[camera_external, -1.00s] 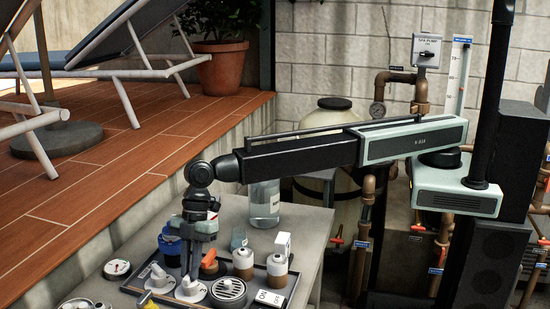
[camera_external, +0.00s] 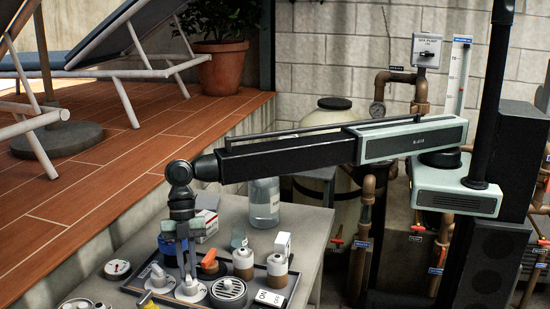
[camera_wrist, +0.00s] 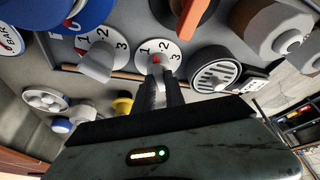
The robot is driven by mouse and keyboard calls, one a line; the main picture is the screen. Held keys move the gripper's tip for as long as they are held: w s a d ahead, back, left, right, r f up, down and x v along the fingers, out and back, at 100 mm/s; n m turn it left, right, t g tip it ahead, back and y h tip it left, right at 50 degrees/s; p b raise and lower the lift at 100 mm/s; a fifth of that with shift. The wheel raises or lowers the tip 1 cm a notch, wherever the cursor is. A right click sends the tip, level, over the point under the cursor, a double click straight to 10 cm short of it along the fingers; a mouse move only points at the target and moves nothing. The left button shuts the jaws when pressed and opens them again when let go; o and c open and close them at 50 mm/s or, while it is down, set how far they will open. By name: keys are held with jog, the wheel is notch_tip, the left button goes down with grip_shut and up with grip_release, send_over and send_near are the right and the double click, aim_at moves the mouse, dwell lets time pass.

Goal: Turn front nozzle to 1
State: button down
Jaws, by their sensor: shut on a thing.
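Two round white nozzle dials marked 1, 2, 3 lie side by side on the dark tray. My gripper (camera_external: 188,274) points down at the right-hand dial (camera_external: 190,291). In the wrist view its narrow fingers (camera_wrist: 161,78) are shut on this dial's knob, which they mostly hide. A red mark shows on this dial (camera_wrist: 174,50) by the fingertips, seemingly between 1 and 2; its exact reading is unclear. The left-hand dial (camera_external: 157,279) has a free white knob (camera_wrist: 97,66), with a red mark near its 1.
The tray (camera_external: 262,291) also holds an orange-handled part (camera_external: 209,263), a round grille (camera_external: 229,288) and two brown-and-white bottles (camera_external: 277,269). A gauge (camera_external: 117,268) and a clear bottle (camera_external: 264,204) stand on the table. A white-and-red box (camera_external: 206,225) is behind my gripper.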

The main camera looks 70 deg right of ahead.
jog(key=shift+s+f, duration=0.1)
jog(key=shift+s, duration=0.1)
jog(key=c, duration=1.4)
grip_release()
jog(key=shift+w+a+f, duration=0.1)
jog(key=shift+a+f, duration=0.05)
jog(key=shift+a, duration=0.05)
jog(key=p+v, duration=0.7)
jog(key=v, duration=0.1)
jog(key=shift+c, duration=0.3)
